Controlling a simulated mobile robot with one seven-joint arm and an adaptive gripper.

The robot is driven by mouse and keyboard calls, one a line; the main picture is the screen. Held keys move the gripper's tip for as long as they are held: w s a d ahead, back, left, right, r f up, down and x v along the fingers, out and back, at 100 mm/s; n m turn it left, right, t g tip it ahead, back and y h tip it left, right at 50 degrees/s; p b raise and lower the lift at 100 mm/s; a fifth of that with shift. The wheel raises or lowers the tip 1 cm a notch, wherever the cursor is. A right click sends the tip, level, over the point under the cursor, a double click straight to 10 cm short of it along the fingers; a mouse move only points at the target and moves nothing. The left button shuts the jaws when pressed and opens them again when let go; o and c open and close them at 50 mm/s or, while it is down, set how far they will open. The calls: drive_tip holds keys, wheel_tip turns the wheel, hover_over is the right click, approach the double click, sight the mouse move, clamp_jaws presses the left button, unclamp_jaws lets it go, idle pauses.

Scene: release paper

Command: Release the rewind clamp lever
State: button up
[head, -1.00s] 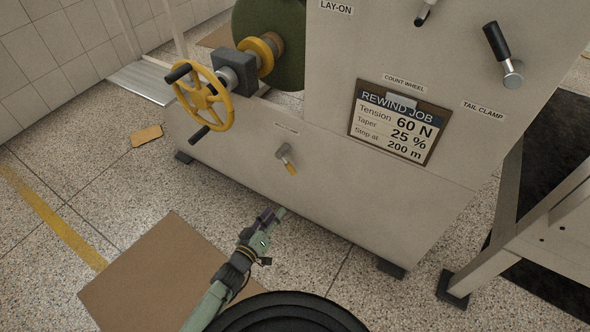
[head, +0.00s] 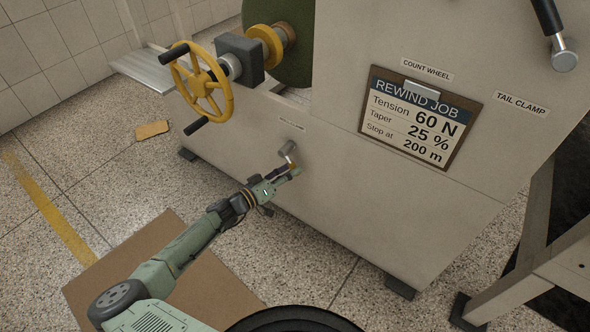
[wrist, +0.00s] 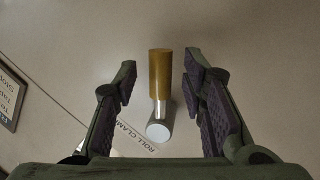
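The rewind clamp lever is a small lever with a silver hub (head: 288,148) and a yellow grip, on the machine's lower front panel below a small label. In the wrist view the lever's yellow grip (wrist: 160,76) points up the picture, with its silver end below it beside the "ROLL CLAMP" label (wrist: 135,137). My gripper (wrist: 164,88) is open, with one dark-padded finger on each side of the lever and a gap on both sides. In the head view my gripper (head: 290,172) is at the lever and hides most of the yellow grip.
A yellow handwheel (head: 203,82) with dark handles sticks out at the upper left. A job card (head: 415,118) hangs on the panel to the right. The tail clamp lever (head: 556,35) is at the upper right. A brown sheet (head: 190,285) lies on the floor beneath my arm.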

drive_tip(key=shift+x, duration=1.05)
clamp_jaws()
